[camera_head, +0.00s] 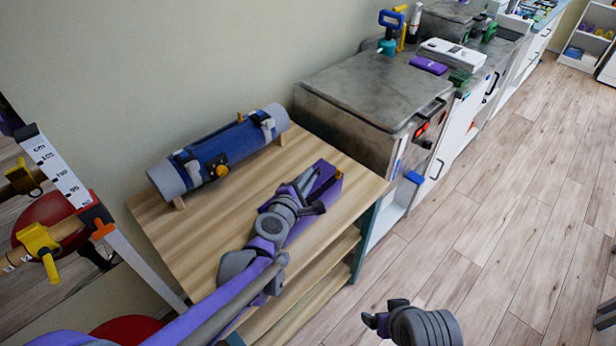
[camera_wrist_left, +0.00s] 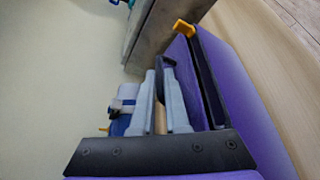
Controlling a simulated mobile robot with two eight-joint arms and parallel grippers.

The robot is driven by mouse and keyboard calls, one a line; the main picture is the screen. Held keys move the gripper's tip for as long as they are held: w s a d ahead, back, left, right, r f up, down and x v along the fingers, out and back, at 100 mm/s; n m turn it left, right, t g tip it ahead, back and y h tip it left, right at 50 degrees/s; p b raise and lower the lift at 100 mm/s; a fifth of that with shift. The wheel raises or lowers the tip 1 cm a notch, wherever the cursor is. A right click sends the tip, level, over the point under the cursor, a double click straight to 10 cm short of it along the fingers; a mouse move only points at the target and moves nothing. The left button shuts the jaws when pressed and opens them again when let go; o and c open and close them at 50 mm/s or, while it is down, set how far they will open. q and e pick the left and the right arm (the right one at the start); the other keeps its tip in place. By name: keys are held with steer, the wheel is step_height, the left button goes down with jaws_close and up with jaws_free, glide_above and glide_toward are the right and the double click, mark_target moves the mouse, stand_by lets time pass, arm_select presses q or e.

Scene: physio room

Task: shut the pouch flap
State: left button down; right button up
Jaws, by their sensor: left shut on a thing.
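The purple pouch (camera_head: 327,184) lies on the wooden table top, near its right end, partly hidden by my left arm. In the left wrist view the pouch (camera_wrist_left: 245,95) shows a long dark slot and an orange tab (camera_wrist_left: 184,28) at its far end. My left gripper (camera_head: 307,180) is at the pouch's left side. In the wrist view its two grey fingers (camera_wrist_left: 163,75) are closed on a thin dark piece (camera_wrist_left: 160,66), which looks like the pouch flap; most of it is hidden. My right gripper (camera_head: 383,317) hangs over the floor, away from the table, its jaw gap unclear.
A blue-grey roll (camera_head: 220,155) with straps rests on a stand at the table's back. A grey box-like unit (camera_head: 375,95) stands right behind the table. A measuring frame (camera_head: 60,170) is at left. The wooden floor at right is mostly free.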

arm_select(q)
steer(key=shift+s, duration=0.1)
steer(key=c, duration=1.2)
jaws_free()
steer(key=shift+f, duration=0.1)
steer(key=p+v, duration=0.1)
steer(key=v, duration=0.9)
steer(key=shift+s+a, duration=0.15)
steer(key=shift+s, duration=0.2)
steer(key=shift+r, duration=0.2)
